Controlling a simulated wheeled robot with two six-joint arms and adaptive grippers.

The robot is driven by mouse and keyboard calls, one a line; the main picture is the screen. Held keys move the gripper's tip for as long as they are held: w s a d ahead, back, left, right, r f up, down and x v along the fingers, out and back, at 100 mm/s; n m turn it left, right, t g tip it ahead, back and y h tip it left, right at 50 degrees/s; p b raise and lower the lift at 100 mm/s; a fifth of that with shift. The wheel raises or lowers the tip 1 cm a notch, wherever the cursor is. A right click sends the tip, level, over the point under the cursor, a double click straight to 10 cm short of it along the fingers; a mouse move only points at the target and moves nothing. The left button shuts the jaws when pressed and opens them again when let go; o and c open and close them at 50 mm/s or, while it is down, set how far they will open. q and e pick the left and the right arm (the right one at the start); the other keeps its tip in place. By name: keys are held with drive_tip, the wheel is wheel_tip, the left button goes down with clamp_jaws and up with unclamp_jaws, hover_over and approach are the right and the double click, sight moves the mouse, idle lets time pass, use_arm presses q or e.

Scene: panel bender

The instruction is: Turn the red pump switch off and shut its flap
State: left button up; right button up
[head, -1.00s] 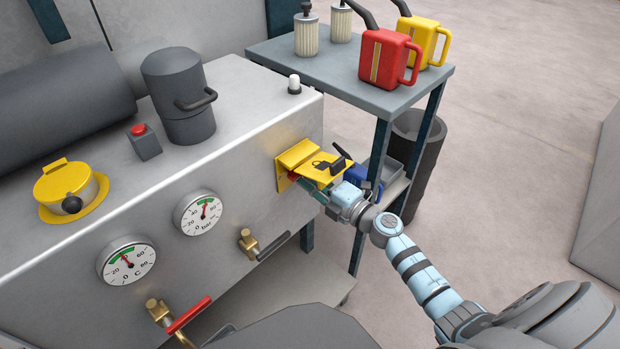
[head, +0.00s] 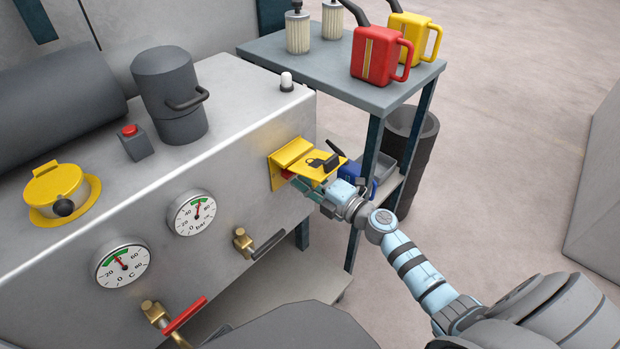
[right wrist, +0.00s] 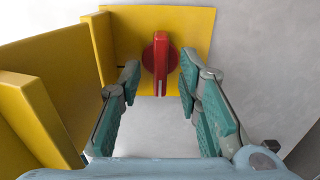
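The red pump switch (right wrist: 160,62) sits on a yellow back plate (right wrist: 195,30) in the right wrist view. Its grip bar lies upright in that picture, with a white mark at the lower end. The yellow flap (head: 318,164) stands open, sticking out from the machine front above the switch, with a padlock sign and a black knob on it. It also shows at the left of the right wrist view (right wrist: 35,110). My right gripper (right wrist: 160,78) is open, its teal-padded fingers on either side of the switch with gaps visible. In the head view the flap mostly hides the switch.
Pressure gauge (head: 191,213), brass valve with black lever (head: 243,243) and red-lever valve (head: 155,314) are on the same front. A side table (head: 330,75) with red can (head: 375,55) stands close behind my right arm. Open floor lies to the right.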

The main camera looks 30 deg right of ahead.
drive_tip(key=v, duration=1.1)
drive_tip(key=shift+s+d, duration=0.15)
drive_tip(key=shift+s, duration=0.2)
drive_tip(key=shift+c, duration=0.8)
drive_tip(key=shift+g, duration=0.4)
drive_tip(key=r+p, duration=0.1)
drive_tip(key=p, duration=0.1)
drive_tip(key=s+r+p, duration=0.1)
drive_tip(key=r+p, duration=0.1)
drive_tip(key=p, duration=0.1)
drive_tip(key=s+r+p, duration=0.1)
drive_tip(key=r+p, duration=0.1)
drive_tip(key=shift+d+r+p, duration=0.15)
drive_tip(key=shift+d+p, duration=0.05)
drive_tip(key=shift+p, duration=0.2)
clamp_jaws()
drive_tip(key=s+d+r+m+t+p, duration=0.2)
drive_tip(key=s+r+m+p, duration=0.2)
drive_tip(key=r+m+p, duration=1.05)
drive_tip(key=w+a+f+m+b, duration=0.2)
drive_tip(key=w+f+m+b, duration=0.1)
drive_tip(key=w+f+b, duration=0.3)
drive_tip(key=shift+w+a+f+m+b, duration=0.2)
drive_tip(key=shift+w+a+m+b, duration=0.15)
drive_tip(key=shift+w+b, duration=0.65)
